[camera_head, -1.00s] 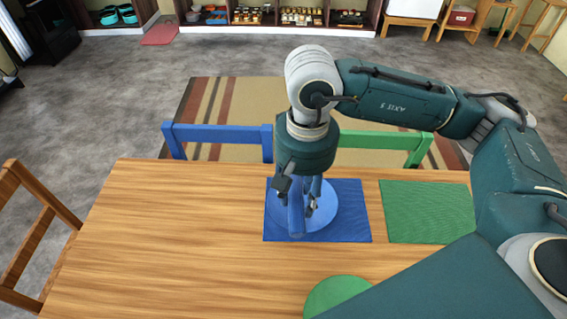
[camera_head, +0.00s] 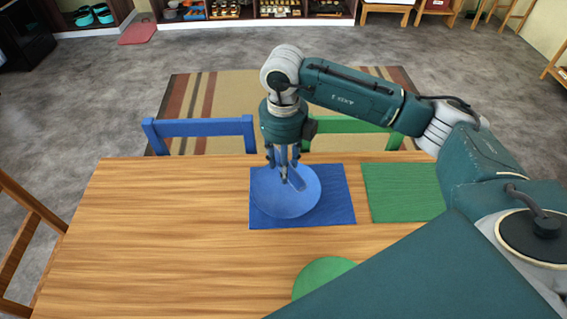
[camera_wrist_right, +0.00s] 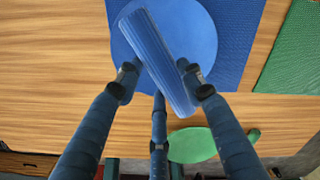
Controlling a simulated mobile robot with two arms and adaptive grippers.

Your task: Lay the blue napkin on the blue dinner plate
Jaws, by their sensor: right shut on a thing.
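The blue napkin (camera_head: 297,180), a long ribbed roll, is held by my right gripper (camera_head: 285,172) over the far part of the blue dinner plate (camera_head: 290,206). In the right wrist view the napkin (camera_wrist_right: 152,50) lies slanted between the fingers of the right gripper (camera_wrist_right: 160,75), with the blue plate (camera_wrist_right: 200,35) behind it. The fingers are shut on the napkin. I cannot tell whether the napkin touches the plate. The plate rests on a blue placemat (camera_head: 338,205). My left gripper is out of view.
A green placemat (camera_head: 400,195) lies to the right, and a green plate (camera_head: 322,275) sits at the near side, partly hidden by my arm. Blue (camera_head: 200,133) and green (camera_head: 350,126) chairs stand beyond the far edge. The left of the wooden table (camera_head: 170,220) is clear.

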